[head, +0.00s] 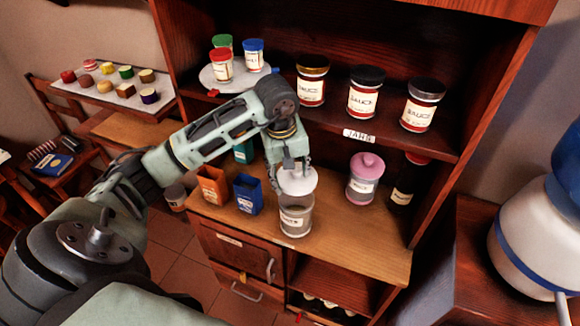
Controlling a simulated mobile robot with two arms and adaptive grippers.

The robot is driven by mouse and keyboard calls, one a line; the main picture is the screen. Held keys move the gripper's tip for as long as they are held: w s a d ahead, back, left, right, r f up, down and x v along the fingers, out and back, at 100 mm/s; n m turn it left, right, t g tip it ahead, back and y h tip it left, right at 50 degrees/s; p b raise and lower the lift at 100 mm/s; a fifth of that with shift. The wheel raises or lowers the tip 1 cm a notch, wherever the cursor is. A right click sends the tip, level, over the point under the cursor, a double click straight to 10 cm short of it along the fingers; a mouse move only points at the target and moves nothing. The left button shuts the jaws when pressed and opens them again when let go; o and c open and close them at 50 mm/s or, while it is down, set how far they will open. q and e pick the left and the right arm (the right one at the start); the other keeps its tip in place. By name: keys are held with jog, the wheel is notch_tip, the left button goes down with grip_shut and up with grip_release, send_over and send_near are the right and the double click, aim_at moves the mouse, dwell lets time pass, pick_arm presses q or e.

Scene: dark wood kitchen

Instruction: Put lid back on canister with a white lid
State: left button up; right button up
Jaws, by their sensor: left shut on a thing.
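A canister (295,218) with a pale label stands upright near the front edge of the wooden counter. The white lid (298,182) is just above the canister's mouth. My left gripper (294,168) points down and is shut on the white lid from above. The lid hides part of the canister's far rim, and I cannot tell whether the lid touches it. My right gripper is not in view.
An orange box (212,187) and a blue box (248,195) stand left of the canister. A pink-lidded canister (363,182) and a dark bottle (404,183) stand to the right. Sauce jars (365,93) line the shelf above. The counter's front right is clear.

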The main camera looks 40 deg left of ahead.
aim_at(290, 179)
pick_arm(q)
jog(key=shift+f+b, duration=0.7)
jog(key=shift+f, duration=0.8)
jog(key=shift+f+b, duration=1.25)
jog(key=shift+f, duration=0.3)
jog(key=shift+b, duration=0.45)
jog(key=shift+f+b, duration=0.1)
jog(key=shift+b, duration=0.3)
jog(key=shift+b, duration=0.3)
dwell(0.5)
